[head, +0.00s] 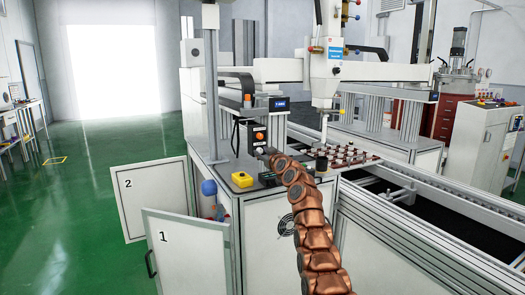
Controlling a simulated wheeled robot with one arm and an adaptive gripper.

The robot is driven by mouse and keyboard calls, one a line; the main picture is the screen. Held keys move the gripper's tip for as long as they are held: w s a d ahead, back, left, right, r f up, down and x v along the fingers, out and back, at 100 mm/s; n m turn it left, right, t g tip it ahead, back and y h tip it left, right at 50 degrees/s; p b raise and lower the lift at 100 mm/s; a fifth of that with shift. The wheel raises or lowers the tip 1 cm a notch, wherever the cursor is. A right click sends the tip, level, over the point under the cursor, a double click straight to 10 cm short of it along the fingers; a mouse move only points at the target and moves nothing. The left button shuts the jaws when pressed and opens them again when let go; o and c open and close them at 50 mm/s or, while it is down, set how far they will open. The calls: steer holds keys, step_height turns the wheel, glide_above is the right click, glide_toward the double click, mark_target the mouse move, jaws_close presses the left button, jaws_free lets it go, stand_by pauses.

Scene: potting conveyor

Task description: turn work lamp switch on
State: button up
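A small grey-and-black box (258,137) with orange parts stands upright on the white machine cabinet. It may carry the work lamp switch, but no label can be read and its setting cannot be told. My copper-coloured arm reaches up from the bottom of the head view. Its far end, with my gripper (264,152), is small and dark just in front of the box's lower part. Whether it touches the box cannot be told. The fingers are too small to tell open from shut. No lamp can be made out with certainty.
A yellow box (242,179) and a dark green-black device (268,179) sit on the cabinet top. A grey post (210,90) rises at its left. Cabinet doors 1 (190,255) and 2 (150,197) stand open. A tray of parts (345,157) lies right of my arm.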

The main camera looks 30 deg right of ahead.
steer(key=shift+w, duration=0.25)
jaws_close()
stand_by(0.3)
